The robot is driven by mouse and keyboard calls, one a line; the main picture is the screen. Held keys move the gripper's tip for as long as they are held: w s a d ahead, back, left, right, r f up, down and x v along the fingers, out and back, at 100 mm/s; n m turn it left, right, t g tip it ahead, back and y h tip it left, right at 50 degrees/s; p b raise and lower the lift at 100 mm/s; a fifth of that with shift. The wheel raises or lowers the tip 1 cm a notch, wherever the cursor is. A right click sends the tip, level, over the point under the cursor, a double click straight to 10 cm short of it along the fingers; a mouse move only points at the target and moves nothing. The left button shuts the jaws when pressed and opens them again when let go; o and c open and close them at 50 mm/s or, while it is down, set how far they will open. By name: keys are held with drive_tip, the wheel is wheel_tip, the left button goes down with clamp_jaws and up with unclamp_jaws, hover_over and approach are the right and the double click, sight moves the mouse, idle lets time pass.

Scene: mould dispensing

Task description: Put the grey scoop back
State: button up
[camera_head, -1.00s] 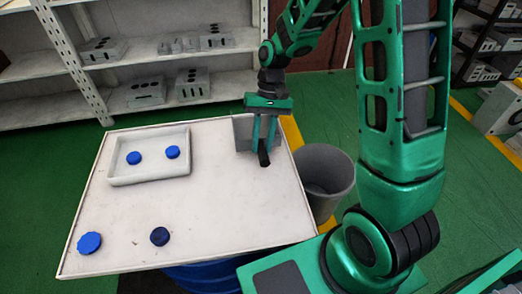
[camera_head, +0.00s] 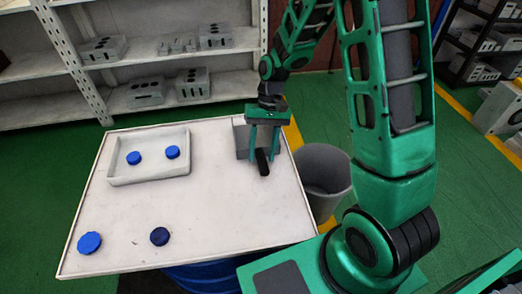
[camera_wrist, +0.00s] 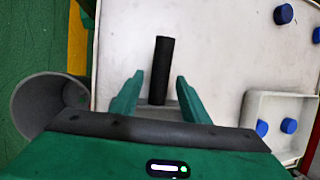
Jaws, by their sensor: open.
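The scoop's black handle (camera_head: 263,162) points toward the front at the back right of the white table. It also shows in the wrist view (camera_wrist: 161,68). A grey box-like body (camera_head: 241,138) stands behind the handle, largely hidden by my gripper; I cannot tell whether it is the scoop's bowl or a holder. My gripper (camera_head: 264,155) is open, with its fingers apart on either side of the handle. In the wrist view, the gripper (camera_wrist: 160,78) shows clear gaps between both green fingers and the handle.
A white tray (camera_head: 150,179) with two blue caps sits at the back left. Two more blue caps (camera_head: 89,243) (camera_head: 159,236) lie near the front. A grey bin (camera_head: 324,172) stands right of the table. Shelves (camera_head: 160,60) rise behind. The table's middle is clear.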

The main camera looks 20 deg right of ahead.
drive_tip(key=v, duration=1.2)
drive_tip(key=s+d+r+m+t+h, duration=0.2)
drive_tip(key=s+d+r, duration=0.4)
drive_tip(key=s+d, duration=0.55)
drive_tip(key=s+d+m+t, duration=0.1)
drive_tip(key=s+d+m, duration=0.1)
drive_tip(key=s, duration=1.2)
drive_tip(key=shift+s+d+h, duration=0.4)
drive_tip(key=shift+d, duration=0.5)
drive_tip(key=shift+r, duration=0.15)
